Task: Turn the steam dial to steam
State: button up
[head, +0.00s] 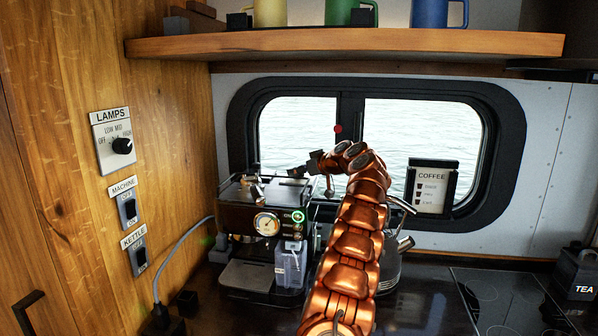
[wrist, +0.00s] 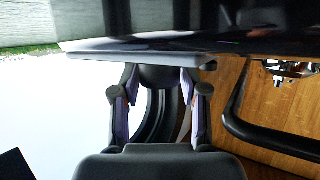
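The coffee machine (head: 248,218) stands on the counter against the wood wall, with a round gauge (head: 266,223) and a green-lit button (head: 298,216) on its front. I cannot make out the steam dial or its setting in the head view; my arm covers part of the machine's right side. My gripper (head: 303,170) is above the machine's top right, pointing left, small and partly merged with dark parts there. In the wrist view my gripper (wrist: 160,80) has its fingers spread apart. A dark shape shows between the fingertips; I cannot tell what it is or whether they touch it.
A kettle (head: 393,262) stands right of the machine, partly behind my arm. A shelf (head: 345,43) with mugs hangs above the window. A coffee sign (head: 431,188) is by the window. Wall switches and a lamps dial (head: 122,146) are at left. The cooktop (head: 510,300) is clear.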

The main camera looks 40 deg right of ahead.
jog(key=c, duration=0.7)
jog(key=shift+b, duration=0.3)
jog(key=m+h+b, duration=0.1)
jog(key=b, duration=0.1)
jog(key=shift+f+b, duration=0.15)
jog(key=shift+b, duration=0.15)
jog(key=shift+r+m+h+b, duration=0.2)
jog(key=shift+m+h+b, duration=0.1)
jog(key=shift+h+b, duration=0.15)
jog(key=o, duration=1.2)
jog(key=shift+s, duration=0.1)
jog(key=shift+v, duration=5.9)
